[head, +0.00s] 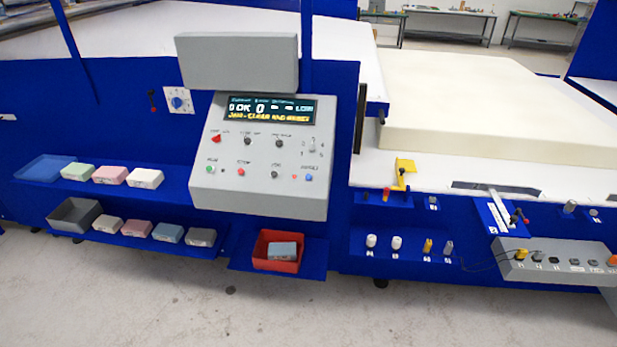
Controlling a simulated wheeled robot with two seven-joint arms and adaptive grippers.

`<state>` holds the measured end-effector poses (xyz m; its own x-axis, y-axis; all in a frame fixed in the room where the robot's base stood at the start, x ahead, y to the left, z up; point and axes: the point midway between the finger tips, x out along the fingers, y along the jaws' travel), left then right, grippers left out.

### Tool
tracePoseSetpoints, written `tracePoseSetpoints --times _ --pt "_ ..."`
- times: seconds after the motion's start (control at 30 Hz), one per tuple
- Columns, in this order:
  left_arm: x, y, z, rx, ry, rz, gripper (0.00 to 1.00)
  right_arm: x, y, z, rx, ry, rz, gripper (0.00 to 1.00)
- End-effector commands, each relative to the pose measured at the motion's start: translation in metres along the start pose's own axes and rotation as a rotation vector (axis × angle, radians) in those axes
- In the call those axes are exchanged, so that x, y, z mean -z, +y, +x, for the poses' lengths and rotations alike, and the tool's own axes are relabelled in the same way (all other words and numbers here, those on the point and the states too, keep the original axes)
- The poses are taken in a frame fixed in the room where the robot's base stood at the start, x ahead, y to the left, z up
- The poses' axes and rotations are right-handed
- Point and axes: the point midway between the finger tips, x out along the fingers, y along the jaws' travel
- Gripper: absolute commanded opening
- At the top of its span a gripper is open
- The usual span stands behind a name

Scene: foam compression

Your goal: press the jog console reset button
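A grey sloped console (255,200) stands on the blue machine front left of centre. Its lit display (268,109) has a bottom line that seems to read "JAM - CLEAR AND RESET". Its lower row has a green button (209,171), a red button (240,174), a dark one (273,175) and a blue button (309,178) at the right. A lower grey control box (510,268) at the right carries several small controls. The labels are too small to tell surely which button is the jog console reset. Neither gripper is in view.
A large cream foam block (480,105) lies on the white bed at the right. Shelves at the left hold several small foam blocks, a blue tray (45,167) and a grey bin (72,214). A red bin (268,263) sits below the console. The floor in front is clear.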

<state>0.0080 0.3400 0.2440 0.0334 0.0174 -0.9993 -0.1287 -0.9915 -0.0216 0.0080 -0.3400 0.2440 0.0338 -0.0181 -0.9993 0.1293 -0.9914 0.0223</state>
Motion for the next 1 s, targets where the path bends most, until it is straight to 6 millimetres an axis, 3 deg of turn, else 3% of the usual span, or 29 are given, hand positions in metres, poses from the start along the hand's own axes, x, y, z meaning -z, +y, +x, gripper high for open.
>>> tracePoseSetpoints --times 0.6,1.0 --pt "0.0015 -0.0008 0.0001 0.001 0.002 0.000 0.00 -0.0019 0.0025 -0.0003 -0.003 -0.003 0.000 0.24" --pt "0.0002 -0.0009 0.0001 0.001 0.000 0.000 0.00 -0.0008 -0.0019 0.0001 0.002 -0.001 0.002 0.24"
